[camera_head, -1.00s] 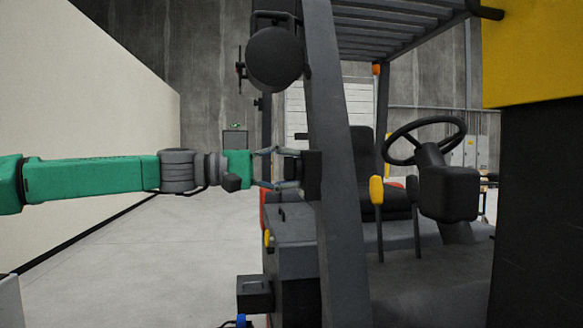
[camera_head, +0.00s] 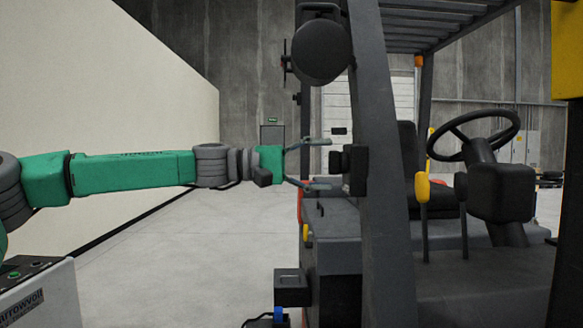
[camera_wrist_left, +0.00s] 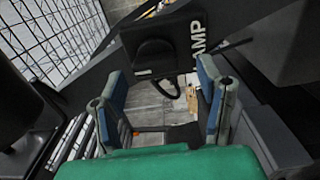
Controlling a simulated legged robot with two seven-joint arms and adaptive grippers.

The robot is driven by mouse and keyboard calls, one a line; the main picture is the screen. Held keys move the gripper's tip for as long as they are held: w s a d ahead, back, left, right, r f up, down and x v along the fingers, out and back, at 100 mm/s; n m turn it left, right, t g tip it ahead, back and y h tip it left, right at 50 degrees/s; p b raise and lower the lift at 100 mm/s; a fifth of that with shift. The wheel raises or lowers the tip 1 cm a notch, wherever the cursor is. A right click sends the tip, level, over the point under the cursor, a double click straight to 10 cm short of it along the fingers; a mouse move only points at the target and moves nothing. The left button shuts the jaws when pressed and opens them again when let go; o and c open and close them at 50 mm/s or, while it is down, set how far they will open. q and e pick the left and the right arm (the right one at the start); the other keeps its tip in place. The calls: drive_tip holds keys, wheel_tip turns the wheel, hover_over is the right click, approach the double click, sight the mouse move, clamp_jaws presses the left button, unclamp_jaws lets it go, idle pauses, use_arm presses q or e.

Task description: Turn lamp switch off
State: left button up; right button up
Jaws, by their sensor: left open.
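The lamp switch is a black box with a dark knob (camera_head: 337,163), mounted on the forklift's front pillar. In the left wrist view, its black plate (camera_wrist_left: 181,35) carries white lettering that reads "AMP", and the dark knob (camera_wrist_left: 156,56) sticks out from it. My left gripper (camera_head: 325,164) is open and empty, with its fingers spread above and below the knob's level. The fingertips end close to the knob, and I cannot tell whether they touch it. In the left wrist view the two fingers (camera_wrist_left: 163,82) stand well apart below the knob. My right gripper is not in view.
The forklift pillar (camera_head: 383,200) stands right behind the switch. A round black lamp (camera_head: 321,51) hangs above my gripper. The steering wheel (camera_head: 474,135) and yellow-topped lever (camera_head: 422,187) are to the right. A pale wall (camera_head: 130,100) stands left; the floor (camera_head: 210,260) below my arm is clear.

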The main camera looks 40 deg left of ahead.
use_arm(q)
drive_tip(key=v, duration=1)
drive_tip(key=shift+f, duration=0.15)
drive_tip(key=shift+w+a, duration=0.1)
